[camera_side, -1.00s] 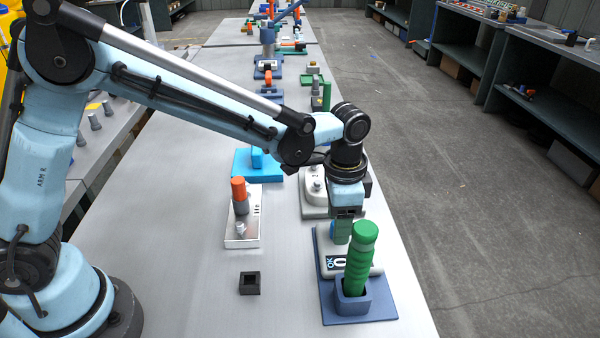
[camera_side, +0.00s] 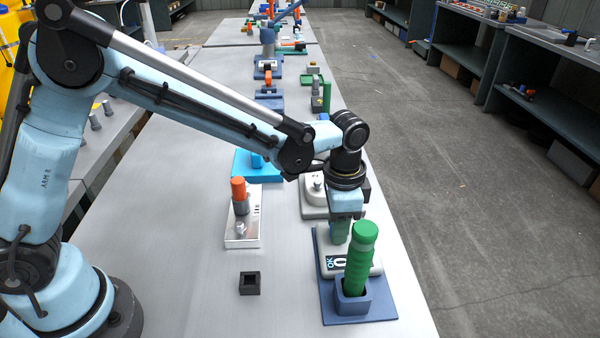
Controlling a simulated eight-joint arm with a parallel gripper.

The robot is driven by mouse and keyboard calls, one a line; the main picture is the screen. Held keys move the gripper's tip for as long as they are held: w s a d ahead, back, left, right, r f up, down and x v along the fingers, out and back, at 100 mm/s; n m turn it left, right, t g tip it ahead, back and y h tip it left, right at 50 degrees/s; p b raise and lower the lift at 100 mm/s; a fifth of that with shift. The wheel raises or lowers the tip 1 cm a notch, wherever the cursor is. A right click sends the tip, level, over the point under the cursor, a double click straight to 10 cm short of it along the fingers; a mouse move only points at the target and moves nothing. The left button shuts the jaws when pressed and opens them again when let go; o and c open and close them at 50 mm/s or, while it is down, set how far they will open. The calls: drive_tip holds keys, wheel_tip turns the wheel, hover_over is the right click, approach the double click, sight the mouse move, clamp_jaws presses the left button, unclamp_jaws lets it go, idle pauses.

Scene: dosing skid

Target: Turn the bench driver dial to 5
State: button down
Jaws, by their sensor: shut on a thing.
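The bench driver is a pale unit (camera_side: 367,270) on a blue base plate (camera_side: 334,300), with a dark display on its front edge reading "OK" and a large 0. A green ribbed driver handle (camera_side: 359,258) stands, slightly tilted, in a blue square holder (camera_side: 366,302) at the front of the plate. My gripper (camera_side: 341,238) points down at the back of the pale unit, just behind the green handle. It is shut on what appears to be the unit's dial. The dial and the fingertips' contact are mostly hidden by the gripper and the handle.
A white box with an orange-topped knob (camera_side: 240,197) stands left of the gripper. A small black square socket (camera_side: 250,283) lies front left. A pale unit with a grey knob (camera_side: 315,195) and a blue block (camera_side: 252,170) are behind.

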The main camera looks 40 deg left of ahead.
drive_tip(key=shift+n, duration=0.3)
drive_tip(key=n, duration=0.3)
drive_tip(key=shift+n, duration=0.3)
drive_tip(key=n, duration=0.4)
drive_tip(key=shift+n, duration=0.3)
drive_tip(key=n, duration=0.9)
drive_tip(key=c, duration=0.8)
unclamp_jaws()
drive_tip(key=shift+r, duration=0.1)
